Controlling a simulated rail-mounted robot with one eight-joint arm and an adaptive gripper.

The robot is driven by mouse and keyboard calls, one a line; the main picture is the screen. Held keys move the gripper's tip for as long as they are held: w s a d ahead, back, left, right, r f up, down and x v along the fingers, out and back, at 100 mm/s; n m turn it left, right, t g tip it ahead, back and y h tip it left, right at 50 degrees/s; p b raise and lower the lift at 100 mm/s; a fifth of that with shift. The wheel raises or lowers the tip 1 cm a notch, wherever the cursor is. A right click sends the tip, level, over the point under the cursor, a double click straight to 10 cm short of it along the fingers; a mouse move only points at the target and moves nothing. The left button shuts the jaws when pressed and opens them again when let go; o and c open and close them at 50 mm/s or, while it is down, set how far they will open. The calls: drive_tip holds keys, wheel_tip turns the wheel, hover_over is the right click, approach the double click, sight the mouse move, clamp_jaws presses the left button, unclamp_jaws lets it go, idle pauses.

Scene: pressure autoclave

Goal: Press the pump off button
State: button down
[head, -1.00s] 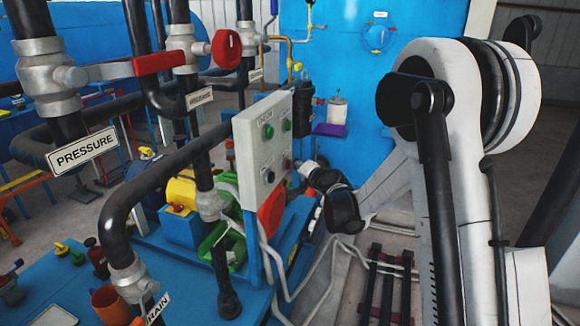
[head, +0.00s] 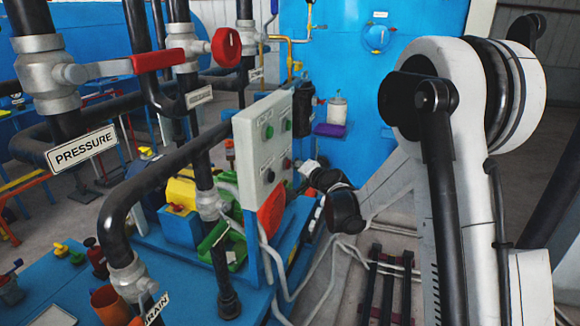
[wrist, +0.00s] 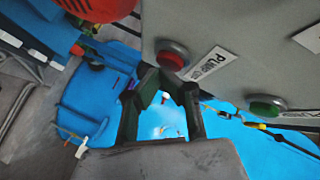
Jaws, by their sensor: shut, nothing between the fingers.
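The red pump off button (wrist: 172,55) sits in a grey ring on the grey control panel (wrist: 230,40) in the wrist view. A white label beginning "PUMP" (wrist: 207,64) is beside it. My gripper (wrist: 163,77) is shut and empty, its dark fingertips just below the red button in the picture. I cannot tell whether they touch it. In the head view the panel (head: 251,150) shows side-on with its buttons, and my wrist (head: 330,190) is at its right. The fingertips cannot be made out there.
A green button (wrist: 265,107) with its own label is right of the red one. A large red round part (wrist: 98,8) is at the upper left. In the head view, black pipes (head: 160,170) and a red valve handle (head: 158,60) stand left of the panel.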

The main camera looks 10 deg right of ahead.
drive_tip(key=shift+s+d, duration=0.3)
drive_tip(key=shift+d, duration=0.25)
drive_tip(key=d, duration=0.1)
drive_tip(key=s+d+b, duration=0.1)
drive_tip(key=s+d, duration=0.1)
drive_tip(key=d, duration=0.1)
drive_tip(key=shift+s+d, duration=0.1)
drive_tip(key=shift+s, duration=0.15)
idle(0.6)
drive_tip(key=s+a+r+n+g, duration=0.2)
drive_tip(key=s+a+r+n, duration=0.15)
drive_tip(key=s, duration=0.65)
drive_tip(key=s+a+r+n+g, duration=0.2)
drive_tip(key=s+r, duration=0.3)
drive_tip(key=s, duration=0.5)
drive_tip(key=s+d+f+n+g+h, duration=0.1)
drive_tip(key=s+d+f+h, duration=0.1)
drive_tip(key=s, duration=1.1)
drive_tip(key=s+d+f+n+g+h, duration=0.1)
drive_tip(key=s+f+n+g+h, duration=0.1)
drive_tip(key=s, duration=1.1)
drive_tip(key=shift+d+f+g, duration=0.25)
drive_tip(key=shift+d+g, duration=0.05)
drive_tip(key=shift+d, duration=0.1)
